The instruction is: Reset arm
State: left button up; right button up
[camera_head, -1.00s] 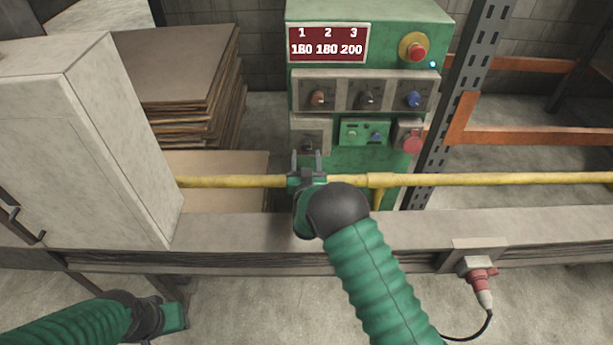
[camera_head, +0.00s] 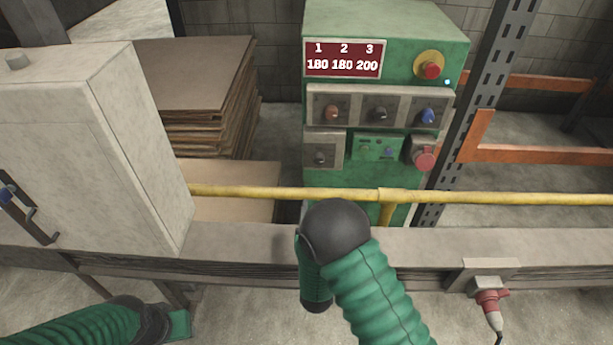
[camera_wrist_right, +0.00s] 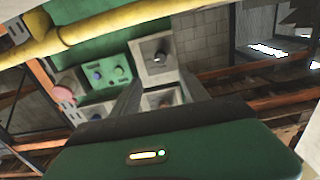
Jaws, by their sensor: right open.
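My right arm (camera_head: 375,290) reaches up from the bottom of the head view and bends at a dark round joint in front of the yellow rail. The fingers of my right gripper are hidden there. In the right wrist view, the right gripper (camera_wrist_right: 160,92) shows two grey fingers spread apart with nothing between them. The panel of the green control cabinet (camera_head: 385,25) lies beyond them, apart from the fingers. My left gripper (camera_head: 178,325) is low at the left in the head view, below the beam; its fingers are not clear.
A yellow rail (camera_head: 280,193) runs above a grey beam (camera_head: 420,243) in front of the cabinet. A grey box (camera_head: 90,150) stands at the left, with stacked sheets (camera_head: 190,75) behind. A red plug (camera_head: 490,300) hangs at the right.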

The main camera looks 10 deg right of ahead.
jog(key=s+d+r+n+g+y+p, duration=0.1)
jog(key=s+r+g+y+p, duration=0.1)
jog(key=s+g, duration=0.5)
jog(key=s+d+r+n+g+y+p, duration=0.1)
jog(key=s+r+g+p, duration=0.4)
jog(key=s, duration=1.2)
jog(key=n+g+y, duration=0.1)
jog(key=g+y, duration=0.1)
jog(key=shift+s+d+g+p, duration=0.3)
jog(key=shift+g+p, duration=0.05)
jog(key=shift+g, duration=0.05)
